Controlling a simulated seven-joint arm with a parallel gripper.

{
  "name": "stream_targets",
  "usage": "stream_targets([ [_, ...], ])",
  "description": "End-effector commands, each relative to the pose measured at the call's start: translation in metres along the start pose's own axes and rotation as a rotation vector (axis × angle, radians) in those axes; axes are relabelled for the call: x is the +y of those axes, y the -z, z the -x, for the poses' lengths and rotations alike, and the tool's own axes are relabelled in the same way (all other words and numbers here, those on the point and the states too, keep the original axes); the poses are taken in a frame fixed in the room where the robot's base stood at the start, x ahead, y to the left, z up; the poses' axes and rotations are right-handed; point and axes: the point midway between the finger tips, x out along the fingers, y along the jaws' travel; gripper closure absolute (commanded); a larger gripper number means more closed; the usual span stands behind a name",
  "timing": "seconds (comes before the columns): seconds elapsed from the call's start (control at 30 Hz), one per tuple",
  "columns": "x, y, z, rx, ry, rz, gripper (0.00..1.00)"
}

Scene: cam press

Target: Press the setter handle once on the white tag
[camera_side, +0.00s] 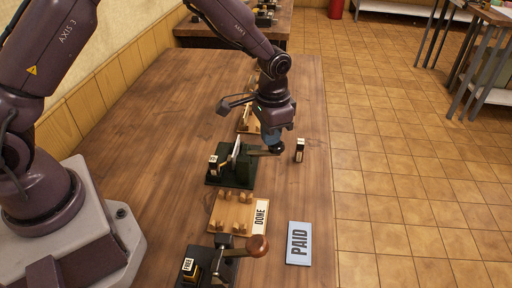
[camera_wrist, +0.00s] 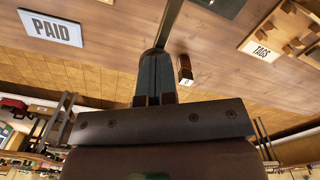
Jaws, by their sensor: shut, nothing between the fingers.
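The setter (camera_side: 232,176) stands on a dark green base in the side view, with a small labelled block on its left; I cannot read that label. A pale upright piece (camera_side: 235,151) shows at the setter; I cannot tell if it is the white tag. The setter handle (camera_side: 256,152) reaches right from it to beneath my gripper (camera_side: 271,145). My gripper points down, shut and empty, its tips at the handle's outer end. In the wrist view, the handle (camera_wrist: 170,22) runs up to my fingertips (camera_wrist: 154,58). Whether they touch is unclear.
A dark block with a pale label (camera_side: 299,150) stands just right of my gripper. A wooden DONE rack (camera_side: 232,212), a blue PAID pad (camera_side: 298,243) and another lever device with a round brown knob (camera_side: 258,246) lie nearer. A TAGS holder (camera_wrist: 262,48) is at right in the wrist view.

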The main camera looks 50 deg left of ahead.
Motion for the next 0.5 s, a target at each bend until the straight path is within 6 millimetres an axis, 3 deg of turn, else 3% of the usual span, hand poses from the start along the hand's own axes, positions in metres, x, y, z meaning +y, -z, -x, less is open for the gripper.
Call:
stream_targets([
  [0.5, 0.001, 0.001, 0.017, 0.005, -0.001, -0.001, 1.0],
])
